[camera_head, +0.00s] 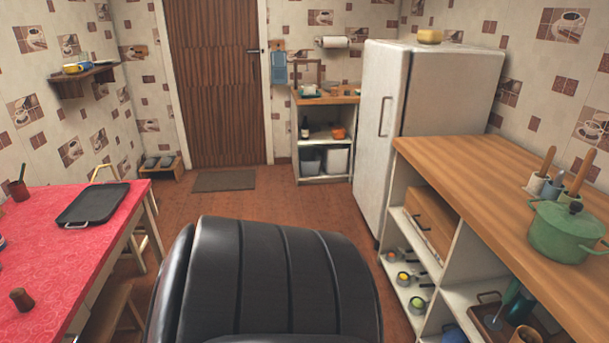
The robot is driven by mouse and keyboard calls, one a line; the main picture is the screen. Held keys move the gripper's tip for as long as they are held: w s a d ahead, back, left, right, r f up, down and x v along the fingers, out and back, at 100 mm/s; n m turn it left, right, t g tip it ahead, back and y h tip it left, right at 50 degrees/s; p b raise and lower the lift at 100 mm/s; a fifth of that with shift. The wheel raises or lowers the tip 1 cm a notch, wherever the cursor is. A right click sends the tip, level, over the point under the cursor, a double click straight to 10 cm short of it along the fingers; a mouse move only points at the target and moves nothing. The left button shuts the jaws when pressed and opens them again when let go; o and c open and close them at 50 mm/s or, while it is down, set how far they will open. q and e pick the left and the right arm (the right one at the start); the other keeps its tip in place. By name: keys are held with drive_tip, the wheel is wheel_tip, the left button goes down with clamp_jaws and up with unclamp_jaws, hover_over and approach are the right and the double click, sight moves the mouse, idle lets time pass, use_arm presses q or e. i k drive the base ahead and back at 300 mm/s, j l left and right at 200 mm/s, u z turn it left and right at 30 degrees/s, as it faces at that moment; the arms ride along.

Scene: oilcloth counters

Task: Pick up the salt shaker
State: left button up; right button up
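A small dark brown shaker-like object (21,299) stands on the red oilcloth table (60,235) at the lower left, near the table's front part. It may be the salt shaker, but it is too small to tell for certain. A brown cup-like object with a thin stick (18,190) stands farther back on the same table. Neither of my grippers shows in the head view.
A black tray (93,204) lies on the red table, with stools (112,312) beside it. A wooden counter (470,180) with a green pot (567,236) stands at right, by a white fridge (385,130). Floor (290,205) towards the door (213,85) is open.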

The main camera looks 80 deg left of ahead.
sight(24, 302)
drive_tip(key=l+u, duration=0.15)
drive_tip(key=u, duration=3.1)
drive_tip(key=j, duration=0.1)
